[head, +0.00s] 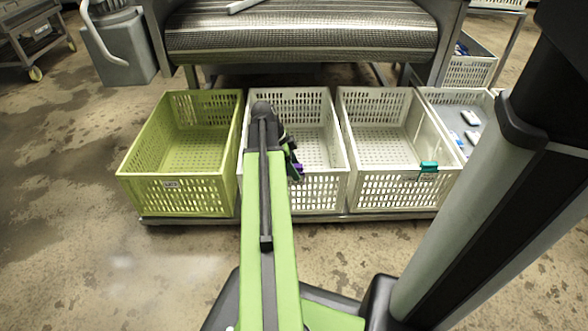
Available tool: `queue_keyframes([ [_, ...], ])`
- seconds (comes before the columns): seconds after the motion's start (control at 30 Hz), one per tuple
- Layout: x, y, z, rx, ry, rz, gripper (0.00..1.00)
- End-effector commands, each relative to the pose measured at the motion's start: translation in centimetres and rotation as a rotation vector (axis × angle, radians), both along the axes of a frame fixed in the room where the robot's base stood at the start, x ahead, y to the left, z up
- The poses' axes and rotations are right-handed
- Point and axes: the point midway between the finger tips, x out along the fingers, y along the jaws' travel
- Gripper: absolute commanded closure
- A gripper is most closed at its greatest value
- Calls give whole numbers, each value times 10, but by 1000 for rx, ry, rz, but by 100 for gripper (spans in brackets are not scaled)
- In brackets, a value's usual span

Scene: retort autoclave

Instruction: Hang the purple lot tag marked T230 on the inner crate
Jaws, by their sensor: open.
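A small bit of purple (298,168), which looks like the purple tag, shows at the front rim of the middle white crate (325,190). Most of it is hidden by my gripper, and its marking cannot be read. My gripper (292,162) is open at that rim, at the end of my green arm, right beside the purple piece. Whether the tag hangs on the rim or only touches it cannot be told. A teal tag (428,167) sits on the front rim of the white crate to the right (385,188).
A lime-green crate (178,200) stands left of the middle one, all on a low platform (190,219). A bin (450,97) with white and blue items is at the far right. A large machine with a ribbed belt (300,30) stands behind.

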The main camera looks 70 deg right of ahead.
Motion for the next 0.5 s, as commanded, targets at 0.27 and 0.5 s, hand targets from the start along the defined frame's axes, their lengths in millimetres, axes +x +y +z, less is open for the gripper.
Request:
queue_keyframes([
  [0.27, 15, 6, 53, 0, 0, 1, 46],
  [0.5, 35, 14, 108, 0, 0, 1, 46],
])
